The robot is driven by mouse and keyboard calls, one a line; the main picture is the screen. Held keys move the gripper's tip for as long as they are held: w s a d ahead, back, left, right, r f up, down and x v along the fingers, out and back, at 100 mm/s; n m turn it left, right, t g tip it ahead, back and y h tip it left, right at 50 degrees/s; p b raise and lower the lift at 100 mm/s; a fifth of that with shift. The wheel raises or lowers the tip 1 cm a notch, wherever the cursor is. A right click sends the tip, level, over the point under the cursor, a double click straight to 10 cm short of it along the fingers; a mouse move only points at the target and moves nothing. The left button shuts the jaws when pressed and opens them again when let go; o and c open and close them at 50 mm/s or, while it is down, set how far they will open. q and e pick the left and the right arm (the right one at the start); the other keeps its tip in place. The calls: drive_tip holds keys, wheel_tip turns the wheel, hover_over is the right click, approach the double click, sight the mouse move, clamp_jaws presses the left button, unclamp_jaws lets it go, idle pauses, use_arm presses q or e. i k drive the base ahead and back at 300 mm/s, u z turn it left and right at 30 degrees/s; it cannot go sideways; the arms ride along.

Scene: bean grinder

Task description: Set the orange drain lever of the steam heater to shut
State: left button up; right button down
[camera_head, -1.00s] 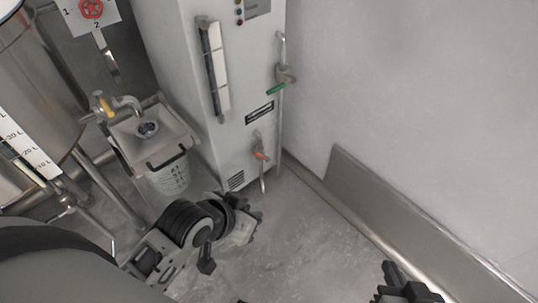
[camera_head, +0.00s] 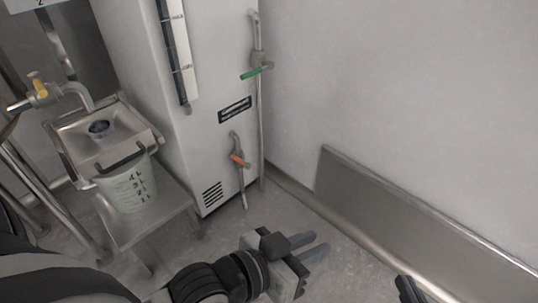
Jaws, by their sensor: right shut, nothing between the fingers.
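The steam heater (camera_head: 205,110) is the tall white cabinet left of centre. Its orange drain lever (camera_head: 240,160) sits on a small grey valve low on the front, with a drain pipe (camera_head: 242,190) running down below it. The lever lies across the pipe, sloping slightly down to the right. My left gripper (camera_head: 318,243) is below and right of the lever, apart from it, with a gap between its two fingers and nothing in it. My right gripper (camera_head: 408,288) is at the bottom edge, partly cut off, shut and empty, far from the lever.
A green lever (camera_head: 255,72) sits on a valve higher up the heater's right edge. A marked bucket (camera_head: 127,188) stands on a metal stand (camera_head: 150,218) at left, by a sink (camera_head: 75,140) with a yellow-handled tap (camera_head: 40,88). A metal panel (camera_head: 400,205) leans along the right wall. Floor before the heater is clear.

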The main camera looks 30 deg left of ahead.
sight(248, 166)
drive_tip(key=i, duration=0.55)
drive_tip(key=u, duration=0.85)
